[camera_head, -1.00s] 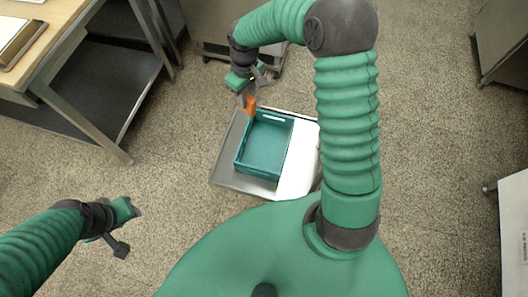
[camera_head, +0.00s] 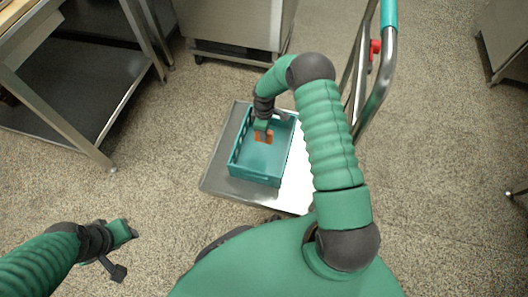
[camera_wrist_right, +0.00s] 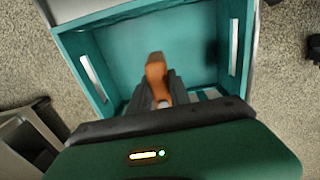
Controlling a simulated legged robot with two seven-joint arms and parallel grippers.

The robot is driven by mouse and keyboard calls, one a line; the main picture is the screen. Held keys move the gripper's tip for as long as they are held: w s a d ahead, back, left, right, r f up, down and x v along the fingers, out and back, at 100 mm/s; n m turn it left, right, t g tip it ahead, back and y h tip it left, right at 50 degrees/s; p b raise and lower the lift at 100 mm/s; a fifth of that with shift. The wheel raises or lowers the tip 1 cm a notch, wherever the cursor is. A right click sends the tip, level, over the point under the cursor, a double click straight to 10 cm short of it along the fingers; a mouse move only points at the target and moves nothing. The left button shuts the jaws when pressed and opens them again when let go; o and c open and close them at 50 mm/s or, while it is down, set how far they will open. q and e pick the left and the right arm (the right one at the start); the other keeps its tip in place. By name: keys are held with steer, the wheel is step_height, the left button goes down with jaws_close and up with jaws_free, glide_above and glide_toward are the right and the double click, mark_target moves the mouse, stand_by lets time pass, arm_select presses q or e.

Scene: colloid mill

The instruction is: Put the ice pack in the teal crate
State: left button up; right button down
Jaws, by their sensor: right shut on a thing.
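The teal crate (camera_head: 256,180) stands open on a flat metal cart, in the middle of the head view. My right gripper (camera_head: 264,133) is shut on the orange ice pack (camera_head: 267,138), over the crate's inside near its far end. In the right wrist view the ice pack (camera_wrist_right: 155,72) sticks out between the dark fingers (camera_wrist_right: 162,92), with the crate's floor behind it and its walls (camera_wrist_right: 83,68) around. I cannot tell whether the pack touches the floor. My left gripper (camera_head: 124,253) is open and empty over the floor at the lower left.
The cart's metal deck (camera_head: 217,178) shows bare left of the crate. Its tubular handle (camera_head: 376,95) rises on the right, near my right arm. A steel table (camera_head: 85,125) stands at the left, and a metal cabinet (camera_head: 235,25) at the back.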

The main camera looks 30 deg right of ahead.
step_height(320, 180, down, 9)
steer(key=b, duration=0.5)
steer(key=shift+f, duration=0.2)
steer(key=shift+r, duration=0.15)
steer(key=c, duration=1.2)
jaws_free()
